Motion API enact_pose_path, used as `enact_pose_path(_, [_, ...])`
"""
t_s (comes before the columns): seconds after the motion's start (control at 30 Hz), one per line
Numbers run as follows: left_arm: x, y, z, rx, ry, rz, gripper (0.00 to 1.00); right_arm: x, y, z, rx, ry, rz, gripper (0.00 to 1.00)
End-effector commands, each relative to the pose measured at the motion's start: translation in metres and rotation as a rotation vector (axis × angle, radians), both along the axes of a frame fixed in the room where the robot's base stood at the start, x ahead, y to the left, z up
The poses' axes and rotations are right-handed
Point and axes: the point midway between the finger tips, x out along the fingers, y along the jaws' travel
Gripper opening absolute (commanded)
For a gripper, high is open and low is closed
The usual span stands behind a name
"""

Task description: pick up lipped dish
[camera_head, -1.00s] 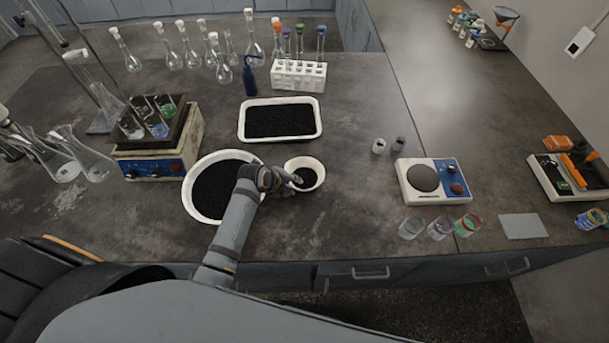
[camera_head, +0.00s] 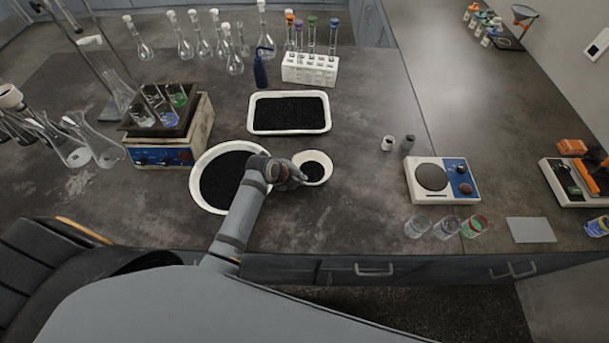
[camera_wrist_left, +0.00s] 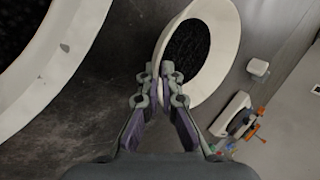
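The lipped dish, which I take to be the small round white dish (camera_head: 325,160), holds black grains and stands on the dark bench right of a larger round dish. My left gripper (camera_head: 300,176) reaches its near left edge. I cannot tell whether the dish is off the bench. My right gripper is not in view.
The large round dish (camera_head: 197,187) with black grains lies under my left forearm. A white rectangular tray (camera_head: 251,118) lies behind. A balance (camera_head: 432,178) and several clear beakers (camera_head: 445,228) stand to the right. The bench between lipped dish and balance is mostly clear.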

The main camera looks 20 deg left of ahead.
Motion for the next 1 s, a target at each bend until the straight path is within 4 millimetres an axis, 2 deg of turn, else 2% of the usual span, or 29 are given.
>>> enact_pose_path(0.13, [0.002, 0.0, 0.015, 0.0, -0.007, -0.001, 0.0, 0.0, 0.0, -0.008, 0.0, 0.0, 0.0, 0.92])
enact_pose_path(0.2, [0.001, 0.0, 0.03, -0.001, -0.009, 0.0, 0.0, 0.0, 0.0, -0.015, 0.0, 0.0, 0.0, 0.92])
enact_pose_path(0.43, [-0.054, 0.009, 0.091, 0.003, -0.005, -0.003, 0.0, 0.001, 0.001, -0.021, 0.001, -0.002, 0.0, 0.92])
enact_pose_path(0.6, [-0.103, 0.017, 0.108, 0.007, -0.001, -0.005, 0.0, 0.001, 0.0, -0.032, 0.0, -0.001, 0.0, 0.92])
enact_pose_path(0.7, [-0.121, 0.019, 0.119, 0.007, 0.001, -0.006, 0.0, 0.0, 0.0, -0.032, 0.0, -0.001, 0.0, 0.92])
enact_pose_path(0.73, [-0.125, 0.02, 0.125, 0.007, 0.002, -0.004, 0.0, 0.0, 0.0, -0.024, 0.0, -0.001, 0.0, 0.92])
enact_pose_path(0.8, [-0.131, 0.021, 0.127, 0.006, 0.003, -0.002, 0.0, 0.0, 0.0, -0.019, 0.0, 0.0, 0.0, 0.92])
enact_pose_path(1.0, [-0.138, 0.021, 0.129, 0.0, -0.002, -0.001, 0.0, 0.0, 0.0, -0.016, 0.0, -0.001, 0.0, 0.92])
